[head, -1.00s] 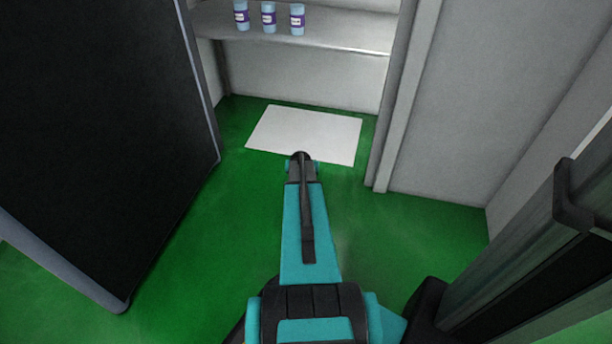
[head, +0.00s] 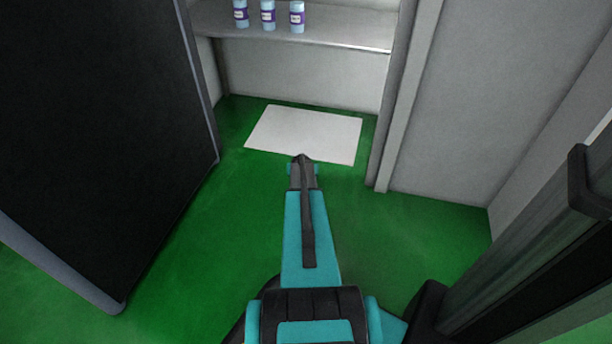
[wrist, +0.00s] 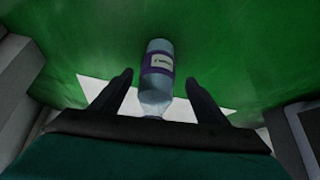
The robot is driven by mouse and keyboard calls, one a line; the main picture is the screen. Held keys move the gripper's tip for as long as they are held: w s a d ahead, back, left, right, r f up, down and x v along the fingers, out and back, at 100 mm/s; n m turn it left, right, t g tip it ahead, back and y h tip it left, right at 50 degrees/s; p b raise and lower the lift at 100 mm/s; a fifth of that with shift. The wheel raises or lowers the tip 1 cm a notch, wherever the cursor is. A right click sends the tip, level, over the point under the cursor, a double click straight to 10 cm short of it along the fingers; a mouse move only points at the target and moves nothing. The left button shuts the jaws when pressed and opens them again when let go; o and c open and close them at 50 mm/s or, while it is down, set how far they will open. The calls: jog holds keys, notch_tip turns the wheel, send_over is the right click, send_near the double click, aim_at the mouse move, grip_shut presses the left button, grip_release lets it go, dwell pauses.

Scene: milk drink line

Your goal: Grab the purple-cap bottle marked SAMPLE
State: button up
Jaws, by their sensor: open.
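A bottle (wrist: 158,62) with a purple label band and pale blue body is between the fingers of my gripper (wrist: 159,80) in the wrist view. Its label has small writing that I cannot read with certainty. Gaps show on both sides, so neither finger touches it. My gripper is open. No purple cap is clearly visible on this bottle, and its lower end in the picture is partly hidden by the gripper body. In the head view my arm's end (head: 302,165) points toward the white mat, and no bottle shows there.
Three purple-labelled bottles (head: 267,15) stand on the shelf (head: 340,36) at the top, partly cut off by the frame. A white mat (head: 305,133) lies on the green floor below. A dark panel (head: 100,130) stands left, and grey walls (head: 470,100) right.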

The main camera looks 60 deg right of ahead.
dwell(0.3)
jog(key=shift+b+x, duration=1.3)
jog(key=shift+x, duration=1.3)
jog(key=shift+s+d, duration=0.1)
jog(key=shift+r, duration=0.1)
jog(key=c, duration=1.4)
jog(key=shift+c, duration=0.2)
